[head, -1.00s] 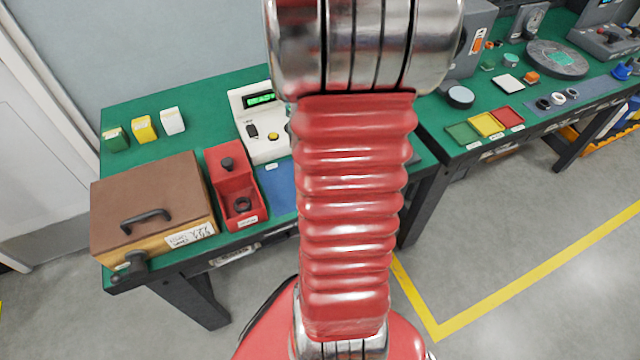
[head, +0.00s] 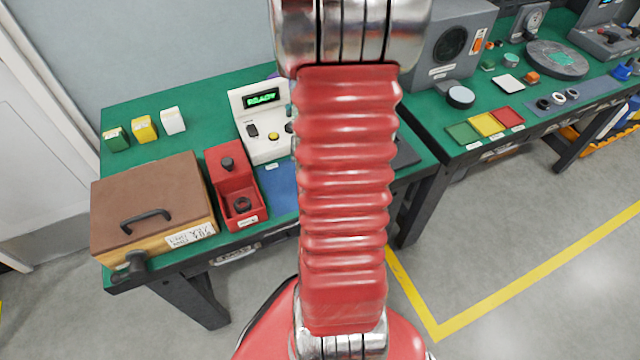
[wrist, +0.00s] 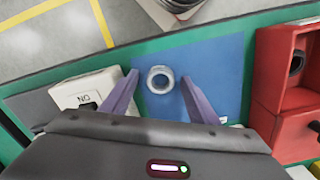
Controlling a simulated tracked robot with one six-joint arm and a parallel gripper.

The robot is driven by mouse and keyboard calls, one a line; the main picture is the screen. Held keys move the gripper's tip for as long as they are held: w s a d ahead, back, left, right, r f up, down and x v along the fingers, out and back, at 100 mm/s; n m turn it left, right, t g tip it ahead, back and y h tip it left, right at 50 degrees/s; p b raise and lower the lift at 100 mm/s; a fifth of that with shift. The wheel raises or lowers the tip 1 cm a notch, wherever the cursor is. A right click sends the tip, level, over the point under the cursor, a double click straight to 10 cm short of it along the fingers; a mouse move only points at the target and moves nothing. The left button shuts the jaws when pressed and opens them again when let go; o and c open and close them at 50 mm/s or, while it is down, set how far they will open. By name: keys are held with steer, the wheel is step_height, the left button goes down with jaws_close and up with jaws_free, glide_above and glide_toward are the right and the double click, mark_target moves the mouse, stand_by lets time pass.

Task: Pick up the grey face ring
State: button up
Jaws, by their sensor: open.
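A grey face ring (wrist: 160,79) lies on the blue mat (wrist: 215,60) in the wrist view, its round hole facing up toward the camera. My gripper (wrist: 161,82) is open, with its two purple fingers pointing at the mat. The ring shows between the fingertips, one on each side, with gaps visible; the height of the tips above the mat is hard to tell. In the head view my arm hides the gripper and this ring; only the left part of the blue mat (head: 280,188) shows.
A red fixture (head: 235,190) stands left of the mat, and a white tester (head: 258,140) reading READY behind it. A brown-lidded box (head: 150,200) stands at the left. Several small rings (head: 558,98) lie on the right bench. In the wrist view, the red fixture (wrist: 268,60) is close on the right.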

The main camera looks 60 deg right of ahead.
steer(key=shift+c, duration=0.2)
steer(key=c, duration=1.1)
